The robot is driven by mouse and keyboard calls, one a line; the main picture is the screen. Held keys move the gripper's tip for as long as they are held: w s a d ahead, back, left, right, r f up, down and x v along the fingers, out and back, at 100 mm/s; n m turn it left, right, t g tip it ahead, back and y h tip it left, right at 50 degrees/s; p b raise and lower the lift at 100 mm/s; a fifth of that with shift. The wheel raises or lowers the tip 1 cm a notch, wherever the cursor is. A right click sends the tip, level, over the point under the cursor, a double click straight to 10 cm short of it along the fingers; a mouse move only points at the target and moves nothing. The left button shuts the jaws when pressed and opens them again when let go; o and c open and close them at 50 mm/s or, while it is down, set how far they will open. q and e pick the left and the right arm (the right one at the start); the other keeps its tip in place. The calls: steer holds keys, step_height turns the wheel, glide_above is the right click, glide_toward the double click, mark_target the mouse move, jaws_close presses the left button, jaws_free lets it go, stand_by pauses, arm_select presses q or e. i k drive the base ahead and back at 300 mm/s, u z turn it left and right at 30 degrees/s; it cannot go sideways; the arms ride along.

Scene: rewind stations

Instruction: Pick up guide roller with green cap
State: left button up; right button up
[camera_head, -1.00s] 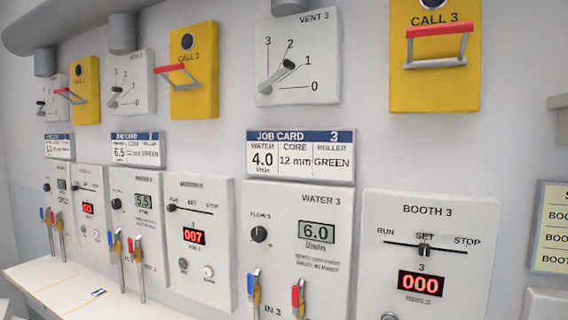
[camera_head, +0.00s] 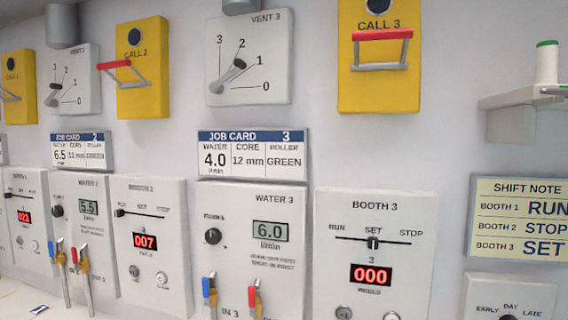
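A white roller with a green cap (camera_head: 547,64) stands upright on a small wall shelf (camera_head: 520,98) at the right edge of the head view. A second thing with a green end appears to lie on the shelf beside it, partly cut off by the picture edge. The job card for booth 3 (camera_head: 252,154) reads water 4.0, core 12 mm, roller GREEN. Neither of my grippers is in view.
Wall panels fill the view: the Booth 3 panel (camera_head: 375,257) showing 000, the Water 3 panel (camera_head: 250,250) reading 6.0, and a shift note (camera_head: 519,220). The yellow Call 3 box (camera_head: 377,90) has a protruding red-topped bar. A pale counter edge (camera_head: 22,299) shows at lower left.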

mark_target(547, 51)
steer(key=z, duration=1.35)
